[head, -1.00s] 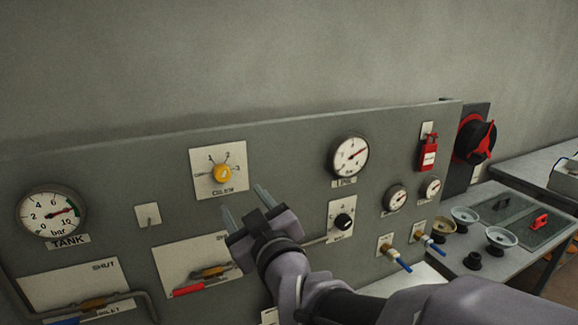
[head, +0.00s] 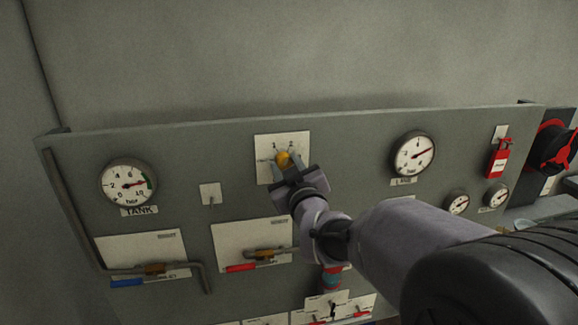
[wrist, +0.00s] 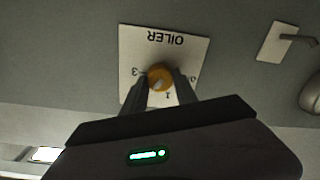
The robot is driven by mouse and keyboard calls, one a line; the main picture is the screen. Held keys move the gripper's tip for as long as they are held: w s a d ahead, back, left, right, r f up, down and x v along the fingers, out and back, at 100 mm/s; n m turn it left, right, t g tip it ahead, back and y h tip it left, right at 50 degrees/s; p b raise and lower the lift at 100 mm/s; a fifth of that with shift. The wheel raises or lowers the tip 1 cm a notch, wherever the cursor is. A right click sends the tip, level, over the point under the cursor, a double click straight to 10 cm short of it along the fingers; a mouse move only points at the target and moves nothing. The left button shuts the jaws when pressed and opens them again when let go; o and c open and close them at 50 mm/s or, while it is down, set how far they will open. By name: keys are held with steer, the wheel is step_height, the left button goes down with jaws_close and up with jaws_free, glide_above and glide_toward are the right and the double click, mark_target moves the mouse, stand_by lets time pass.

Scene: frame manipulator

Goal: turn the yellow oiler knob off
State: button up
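The yellow oiler knob (head: 284,158) sits on a white plate (head: 267,143) with number marks, on the upper part of the grey panel. My gripper (head: 286,166) is at the knob, its two fingers spread with one on each side of it. In the wrist view the knob (wrist: 160,76) shows between the fingertips, and the plate reads OILER upside down. The fingers look open; whether they touch the knob I cannot tell. A pale mark on the knob's face shows in the wrist view, and the fingers hide part of the plate.
On the grey panel (head: 350,165), a tank gauge (head: 127,183) and a small toggle switch (head: 210,194) are to the left. A line gauge (head: 413,154) and a red tag lock (head: 498,158) are to the right. Valves with red (head: 241,268) and blue (head: 127,283) handles lie below.

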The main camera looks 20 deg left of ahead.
jaws_close()
steer(key=shift+b, duration=0.3)
